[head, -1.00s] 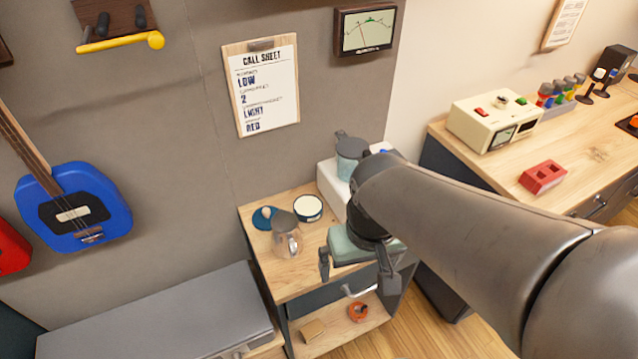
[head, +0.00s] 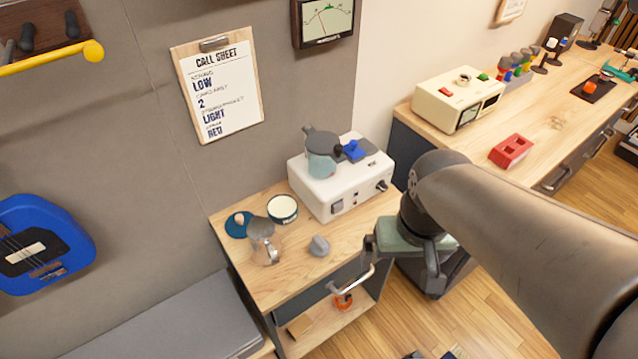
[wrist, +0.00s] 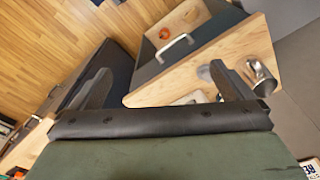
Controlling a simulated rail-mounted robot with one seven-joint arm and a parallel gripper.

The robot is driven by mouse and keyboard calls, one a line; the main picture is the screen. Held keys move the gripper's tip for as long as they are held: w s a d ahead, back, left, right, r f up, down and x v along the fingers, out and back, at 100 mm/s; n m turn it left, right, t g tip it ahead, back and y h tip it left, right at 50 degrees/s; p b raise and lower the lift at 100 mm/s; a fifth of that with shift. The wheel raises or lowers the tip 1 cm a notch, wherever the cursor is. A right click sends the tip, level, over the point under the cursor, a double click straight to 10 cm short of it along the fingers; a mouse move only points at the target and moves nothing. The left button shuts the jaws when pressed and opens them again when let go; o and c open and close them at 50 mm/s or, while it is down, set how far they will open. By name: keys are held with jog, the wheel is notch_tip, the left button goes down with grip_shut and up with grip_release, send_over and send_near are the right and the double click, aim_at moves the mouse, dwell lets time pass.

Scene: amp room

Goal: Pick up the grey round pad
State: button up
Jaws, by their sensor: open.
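A small grey rounded piece (head: 319,246), the likeliest match for the grey round pad, sits on the wooden top of a small cabinet (head: 290,288), near its front edge. A grey shape partly behind a finger in the wrist view (wrist: 204,72) looks like the same piece. My gripper (head: 401,274) is open and empty, right of the grey piece and apart from it, beyond the cabinet's front edge. In the wrist view my gripper (wrist: 160,84) shows its two dark fingers spread, with the cabinet's corner and front between and beyond them.
A metal jug (head: 264,246), a cream-topped tin (head: 283,209) and a blue disc (head: 238,224) stand left of the grey piece. Behind is a white appliance (head: 335,187) bearing a teal pot (head: 322,160). A metal handle (head: 352,284) sticks out in front. A red block (head: 511,151) lies on the right-hand bench.

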jog(key=c, duration=0.6)
jog(key=n+g+b, duration=0.1)
jog(key=n+b, duration=0.7)
jog(key=n, duration=1.7)
send_over(321, 240)
notch_tip(321, 240, down, 7)
jog(key=f, duration=0.4)
jog(key=f+p, duration=0.1)
jog(key=f, duration=0.6)
jog(key=shift+s+a+f, duration=0.1)
jog(key=shift+a+f, duration=0.2)
jog(key=shift+a, duration=0.1)
jog(key=shift+d+f+p, duration=0.2)
jog(key=shift+f+p, duration=0.2)
jog(key=shift+f, duration=1)
jog(key=shift+d+f+p, duration=0.2)
jog(key=shift+f+p, duration=0.15)
jog(key=shift+f, duration=1)
